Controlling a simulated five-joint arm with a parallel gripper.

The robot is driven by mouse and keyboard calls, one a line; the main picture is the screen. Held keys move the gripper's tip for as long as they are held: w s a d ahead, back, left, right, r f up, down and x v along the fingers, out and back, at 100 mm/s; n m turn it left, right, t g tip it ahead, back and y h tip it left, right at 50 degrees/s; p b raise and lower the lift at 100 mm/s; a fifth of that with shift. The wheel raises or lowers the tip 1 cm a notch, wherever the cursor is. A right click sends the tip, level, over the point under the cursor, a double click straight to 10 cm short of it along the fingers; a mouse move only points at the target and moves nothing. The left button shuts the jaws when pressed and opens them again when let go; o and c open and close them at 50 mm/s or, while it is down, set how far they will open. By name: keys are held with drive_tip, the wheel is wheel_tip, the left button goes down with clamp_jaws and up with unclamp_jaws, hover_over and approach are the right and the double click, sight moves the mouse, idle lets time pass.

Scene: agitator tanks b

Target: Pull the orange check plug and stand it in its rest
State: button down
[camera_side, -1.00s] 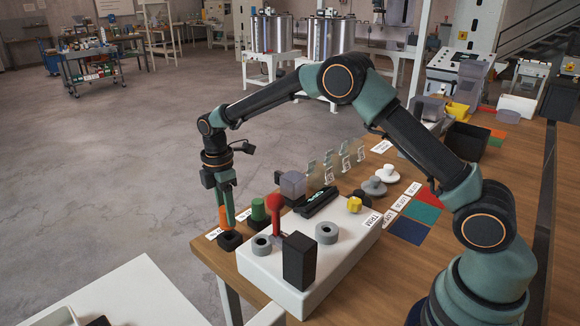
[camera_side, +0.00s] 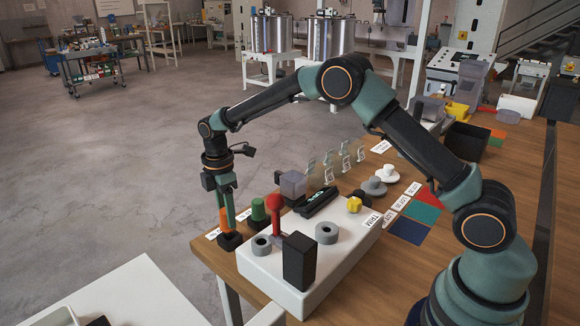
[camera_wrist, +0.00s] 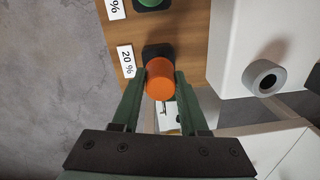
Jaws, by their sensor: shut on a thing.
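My gripper (camera_wrist: 157,90) is shut on the orange check plug (camera_wrist: 160,78), with one finger on each side of it. In the side view the plug (camera_side: 225,220) is upright, at the left front corner of the wooden table. A black square holder (camera_wrist: 153,50) is directly under it, next to a "20 %" label; the holder also shows in the side view (camera_side: 230,241). The plug's lower end meets or overlaps the holder's top. How far it sits in is hidden.
A green plug (camera_side: 258,209) stands in a similar holder close behind. The white box (camera_side: 268,274) to the right carries grey rings (camera_side: 327,233), a red-knobbed lever (camera_side: 276,210), a black block (camera_side: 299,260) and a yellow knob (camera_side: 354,204). Open floor lies left of the table.

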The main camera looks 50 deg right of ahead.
drive_tip(key=shift+f, duration=0.6)
drive_tip(key=shift+f, duration=0.35)
drive_tip(key=shift+f, duration=0.3)
drive_tip(key=shift+c, duration=1.8)
unclamp_jaws()
